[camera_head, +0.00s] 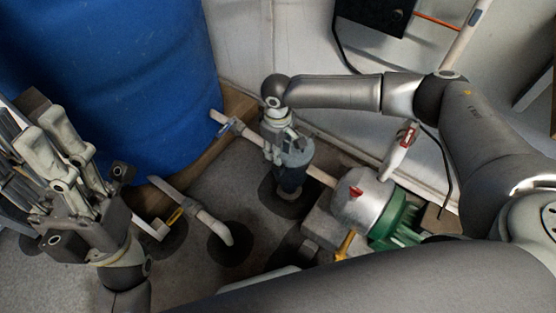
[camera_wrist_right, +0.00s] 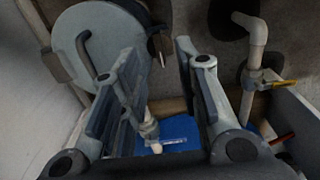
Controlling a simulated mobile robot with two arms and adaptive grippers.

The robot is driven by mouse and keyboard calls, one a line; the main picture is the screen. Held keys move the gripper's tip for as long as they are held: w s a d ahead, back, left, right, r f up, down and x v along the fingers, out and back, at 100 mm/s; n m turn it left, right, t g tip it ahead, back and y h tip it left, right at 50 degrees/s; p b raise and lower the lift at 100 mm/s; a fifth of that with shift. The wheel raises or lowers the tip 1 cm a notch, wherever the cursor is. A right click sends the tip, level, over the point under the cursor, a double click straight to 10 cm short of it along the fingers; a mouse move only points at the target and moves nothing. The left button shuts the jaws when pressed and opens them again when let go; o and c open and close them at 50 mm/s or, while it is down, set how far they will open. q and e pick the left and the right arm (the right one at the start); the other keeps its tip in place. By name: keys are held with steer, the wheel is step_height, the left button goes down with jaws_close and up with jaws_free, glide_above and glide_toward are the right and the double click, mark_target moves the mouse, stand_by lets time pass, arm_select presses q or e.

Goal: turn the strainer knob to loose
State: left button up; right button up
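The strainer (camera_head: 291,172) is a dark blue-grey upright body on the pipe line, left of the pump. My right gripper (camera_head: 281,137) is at its top and hides much of it, including the knob in the head view. In the right wrist view, a large grey round top (camera_wrist_right: 75,22) with a bent bar (camera_wrist_right: 86,52) appears behind and left of the fingers; I take it to be the strainer's. My right gripper (camera_wrist_right: 158,60) is open, with a clear gap between its fingers. I cannot tell whether a finger touches the top. My left gripper (camera_head: 48,125) is open and empty, far left.
A blue barrel (camera_head: 130,70) stands behind on the left. A silver pump with a red part (camera_head: 357,205) and green motor (camera_head: 398,222) is to the right. A white pipe with a yellow-handled valve (camera_head: 205,218) stands left of the strainer. A white wall is behind.

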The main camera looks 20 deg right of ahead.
step_height(320, 180, down, 5)
steer(key=shift+f+b, duration=0.1)
steer(key=shift+b, duration=0.75)
jaws_close()
